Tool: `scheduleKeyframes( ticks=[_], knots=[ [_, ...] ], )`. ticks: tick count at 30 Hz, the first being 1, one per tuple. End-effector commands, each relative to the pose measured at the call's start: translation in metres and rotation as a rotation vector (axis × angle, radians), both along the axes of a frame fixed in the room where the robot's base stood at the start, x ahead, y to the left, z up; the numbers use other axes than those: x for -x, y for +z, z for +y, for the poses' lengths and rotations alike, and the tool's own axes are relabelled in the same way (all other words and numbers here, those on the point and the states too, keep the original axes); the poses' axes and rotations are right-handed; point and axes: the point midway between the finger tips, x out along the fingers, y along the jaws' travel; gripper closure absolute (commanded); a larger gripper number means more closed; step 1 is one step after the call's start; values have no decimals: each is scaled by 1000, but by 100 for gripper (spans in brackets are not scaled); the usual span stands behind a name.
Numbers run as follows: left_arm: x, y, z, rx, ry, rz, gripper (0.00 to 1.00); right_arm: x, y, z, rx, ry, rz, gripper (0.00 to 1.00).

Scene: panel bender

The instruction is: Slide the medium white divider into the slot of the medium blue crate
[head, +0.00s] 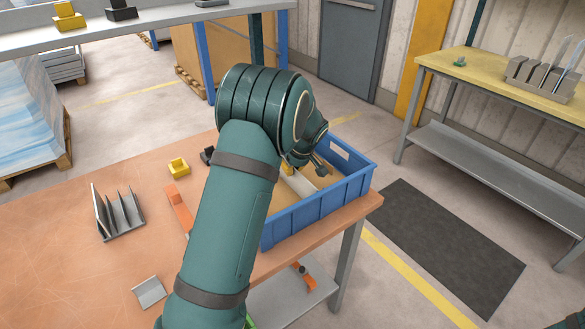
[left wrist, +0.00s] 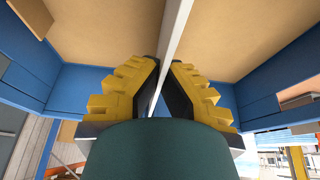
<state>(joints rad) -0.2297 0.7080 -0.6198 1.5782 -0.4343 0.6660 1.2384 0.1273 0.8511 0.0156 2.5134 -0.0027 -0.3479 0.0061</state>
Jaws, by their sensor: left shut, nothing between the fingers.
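The medium blue crate (head: 318,213) stands at the right end of the orange-brown table, its inside tan. My left gripper (head: 318,165) is over the crate, mostly hidden by my own arm. In the left wrist view its yellow, black-padded fingers (left wrist: 164,88) are shut and empty, inside the blue walls of the crate (left wrist: 75,90). A thin white edge, which looks like the medium white divider (left wrist: 178,25), runs past the fingertips. A pale piece of it (head: 325,178) shows inside the crate in the head view. The slot is hidden. My right gripper is out of view.
On the table (head: 60,235) are a grey rack with upright plates (head: 120,215), a yellow block (head: 178,167), an orange piece (head: 178,207) and a bent grey sheet (head: 148,292). A yellow-topped bench (head: 480,75) stands at the right. The table's left part is largely clear.

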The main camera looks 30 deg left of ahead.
Motion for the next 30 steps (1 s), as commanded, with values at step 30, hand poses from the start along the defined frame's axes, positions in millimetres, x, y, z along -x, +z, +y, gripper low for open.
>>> scheduleKeyframes(
  ticks=[30],
  knots=[
    [3, 18, -9, 1, -3, -2, 61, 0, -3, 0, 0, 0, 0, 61]
  ],
)
